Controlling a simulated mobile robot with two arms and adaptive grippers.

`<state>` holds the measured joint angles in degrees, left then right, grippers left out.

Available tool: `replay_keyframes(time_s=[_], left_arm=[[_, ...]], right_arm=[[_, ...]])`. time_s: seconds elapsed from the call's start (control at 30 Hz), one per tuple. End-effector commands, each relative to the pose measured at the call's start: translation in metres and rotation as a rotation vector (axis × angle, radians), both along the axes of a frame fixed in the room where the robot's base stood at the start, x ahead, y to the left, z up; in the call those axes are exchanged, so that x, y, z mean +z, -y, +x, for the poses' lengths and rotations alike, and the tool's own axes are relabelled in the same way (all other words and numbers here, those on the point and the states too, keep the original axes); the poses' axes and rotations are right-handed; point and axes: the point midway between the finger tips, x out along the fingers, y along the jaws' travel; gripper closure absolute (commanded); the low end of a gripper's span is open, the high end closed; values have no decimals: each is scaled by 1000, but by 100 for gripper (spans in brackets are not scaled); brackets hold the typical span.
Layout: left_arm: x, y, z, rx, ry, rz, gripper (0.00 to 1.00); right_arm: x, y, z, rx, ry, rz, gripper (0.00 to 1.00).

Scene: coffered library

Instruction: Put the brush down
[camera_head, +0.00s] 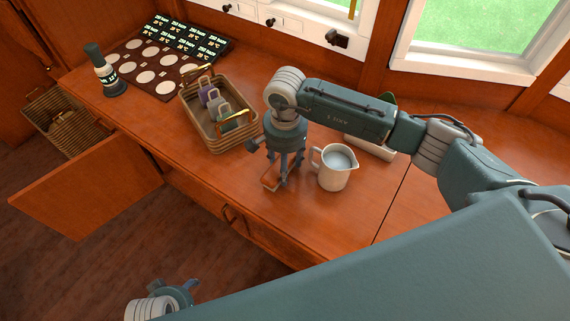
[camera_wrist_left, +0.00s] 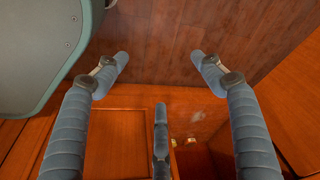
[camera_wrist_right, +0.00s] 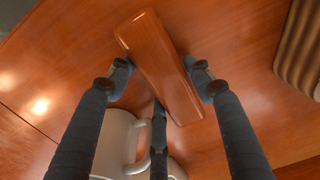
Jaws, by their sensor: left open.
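The brush shows as a plain reddish-brown wooden block (camera_wrist_right: 158,62) in the right wrist view; no bristles show. It lies between the fingertips of my right gripper (camera_wrist_right: 160,75), which press against its long sides. In the head view my right gripper (camera_head: 280,178) points down at the counter, and the brush's edge (camera_head: 270,184) is hard to tell from the wood. Whether it touches the counter I cannot tell. My left gripper (camera_head: 168,292) is low at the bottom left, away from the counter; in the left wrist view (camera_wrist_left: 160,65) its fingers are spread and empty.
A pale pitcher (camera_head: 333,172) stands close right of my right gripper. A wicker basket (camera_head: 216,125) with several tags stands to its left. Farther left are a dark board with pale discs (camera_head: 162,56) and a dark-green bottle-like object (camera_head: 105,72). A cabinet door (camera_head: 90,190) hangs open below.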

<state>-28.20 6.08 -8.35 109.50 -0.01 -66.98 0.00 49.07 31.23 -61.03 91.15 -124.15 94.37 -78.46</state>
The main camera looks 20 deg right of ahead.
Motion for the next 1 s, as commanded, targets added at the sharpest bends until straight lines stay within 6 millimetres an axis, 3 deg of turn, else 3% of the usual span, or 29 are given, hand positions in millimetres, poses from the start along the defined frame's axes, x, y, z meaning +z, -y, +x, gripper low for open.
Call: replay_keyframes(time_s=[0.43, 0.5, 1.0], left_arm=[[3, -1, 1, 0, 7, 1, 32], [-9, -4, -4, 0, -5, 4, 32], [-42, -3, -13, -4, -21, 4, 32]], right_arm=[[2, 0, 0, 0, 0, 0, 32], [5, 0, 0, 0, 0, 0, 32], [106, 1, 1, -1, 3, 0, 32]])
